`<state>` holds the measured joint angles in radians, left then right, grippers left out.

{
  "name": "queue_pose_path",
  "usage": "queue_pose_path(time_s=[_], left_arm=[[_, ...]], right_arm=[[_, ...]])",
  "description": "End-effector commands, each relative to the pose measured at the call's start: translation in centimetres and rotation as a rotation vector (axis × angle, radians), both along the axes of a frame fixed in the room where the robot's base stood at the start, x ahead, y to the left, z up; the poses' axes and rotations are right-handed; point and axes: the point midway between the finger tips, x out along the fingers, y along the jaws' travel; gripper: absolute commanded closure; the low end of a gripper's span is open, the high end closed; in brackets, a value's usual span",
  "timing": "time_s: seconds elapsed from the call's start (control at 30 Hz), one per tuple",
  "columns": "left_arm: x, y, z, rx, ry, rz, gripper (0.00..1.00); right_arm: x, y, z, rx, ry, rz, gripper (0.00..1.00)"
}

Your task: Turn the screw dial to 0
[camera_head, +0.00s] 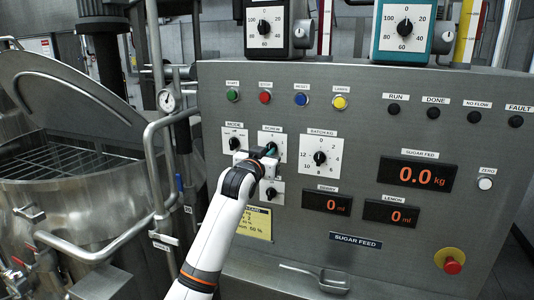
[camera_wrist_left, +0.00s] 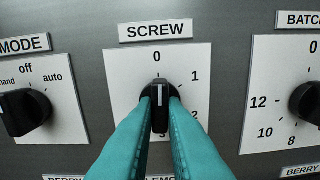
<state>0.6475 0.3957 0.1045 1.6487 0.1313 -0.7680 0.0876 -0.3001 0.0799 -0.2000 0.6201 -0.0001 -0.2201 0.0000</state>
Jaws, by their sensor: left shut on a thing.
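The SCREW dial is a black knob (camera_wrist_left: 159,93) on a white square plate (camera_wrist_left: 122,70) in the left wrist view. Its scale shows 0 at the top, 1 and 2 down the right side; lower numbers are partly hidden by my fingers. The knob stands upright, and its white line points up toward the 0. My left gripper (camera_wrist_left: 160,110) is shut on the knob, one teal finger on each side. In the head view my left gripper (camera_head: 268,152) reaches the panel and hides most of the dial. My right gripper is not in view.
The MODE dial (camera_wrist_left: 22,112) is close on the left and the BATCH dial (camera_wrist_left: 308,102) on the right. A row of coloured buttons (camera_head: 265,97) sits above. The steel mixer (camera_head: 75,190) and its pipe rail stand left. A red stop button (camera_head: 451,264) is at lower right.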

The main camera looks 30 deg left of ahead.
Motion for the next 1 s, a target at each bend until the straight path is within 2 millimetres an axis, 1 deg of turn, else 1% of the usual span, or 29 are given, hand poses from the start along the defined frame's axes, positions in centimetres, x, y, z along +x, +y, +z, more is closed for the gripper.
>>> queue_pose_path(time_s=[0.23, 0.7, 0.73, 0.8, 0.87, 1.0], left_arm=[[0.04, -0.06, -0.20, -0.067, -0.011, -0.001, 1.00], [0.05, -0.09, -0.24, -0.082, -0.014, -0.002, 1.00], [0.05, -0.09, -0.24, -0.081, -0.014, -0.001, 0.88], [0.05, -0.09, -0.22, -0.081, -0.014, -0.001, 0.76], [0.04, -0.08, -0.19, -0.081, -0.015, -0.001, 0.67], [0.03, -0.06, -0.11, -0.078, -0.016, -0.001, 0.67]], right_arm=[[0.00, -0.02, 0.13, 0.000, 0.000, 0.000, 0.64], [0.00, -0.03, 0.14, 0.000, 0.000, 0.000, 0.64], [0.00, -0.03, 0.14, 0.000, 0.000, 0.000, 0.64], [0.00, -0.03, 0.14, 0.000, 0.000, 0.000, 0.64], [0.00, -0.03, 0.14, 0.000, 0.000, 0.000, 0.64], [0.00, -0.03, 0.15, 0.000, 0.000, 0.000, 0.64]])
